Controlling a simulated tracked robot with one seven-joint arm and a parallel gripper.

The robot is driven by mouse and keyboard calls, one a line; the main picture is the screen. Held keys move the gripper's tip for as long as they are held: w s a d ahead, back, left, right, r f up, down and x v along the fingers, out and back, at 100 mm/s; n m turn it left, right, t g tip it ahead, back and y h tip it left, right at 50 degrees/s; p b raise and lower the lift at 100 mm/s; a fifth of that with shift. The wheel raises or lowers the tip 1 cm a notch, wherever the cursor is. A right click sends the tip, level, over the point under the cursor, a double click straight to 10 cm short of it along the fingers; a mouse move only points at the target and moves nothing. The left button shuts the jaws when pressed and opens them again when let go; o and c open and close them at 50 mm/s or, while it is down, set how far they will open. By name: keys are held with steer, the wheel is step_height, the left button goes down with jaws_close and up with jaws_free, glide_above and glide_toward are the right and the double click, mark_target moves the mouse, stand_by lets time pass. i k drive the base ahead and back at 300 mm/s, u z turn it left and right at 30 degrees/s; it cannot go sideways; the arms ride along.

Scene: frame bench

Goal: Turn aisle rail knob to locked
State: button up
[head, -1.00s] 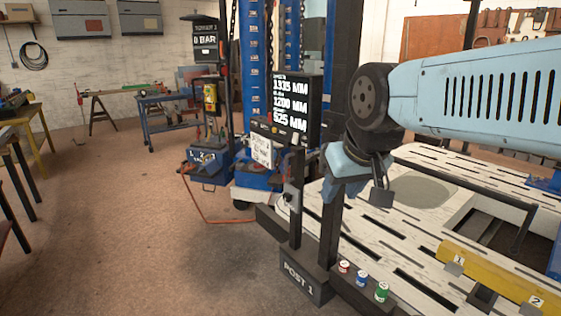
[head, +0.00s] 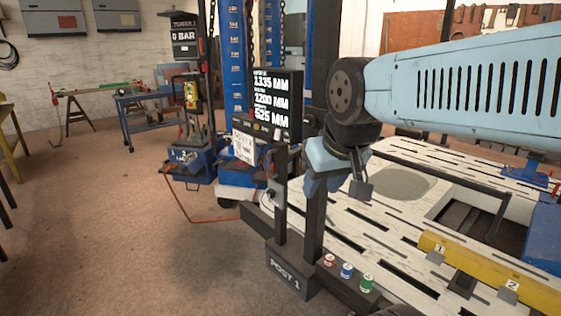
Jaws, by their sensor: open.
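My gripper (head: 338,188) hangs open and empty from the light blue arm. In the picture it overlaps the dark upright of the post labelled POST 1 (head: 284,275); I cannot tell whether they touch. The aisle rail knob cannot be picked out with certainty. A yellow rail (head: 470,262) with numbered tags 1 and 2 lies at the lower right, right of and below my gripper. I cannot tell whether this is the aisle rail.
A black display (head: 271,105) reads 1335, 1200 and 525 MM. The slotted white bench (head: 400,260) fills the right. A red hose (head: 185,213) lies on the floor; the left floor is mostly clear.

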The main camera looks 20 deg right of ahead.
mark_target(271, 194)
steer(key=k, duration=1.3)
steer(key=u, duration=0.45)
steer(key=i, duration=2)
steer(key=z, duration=0.35)
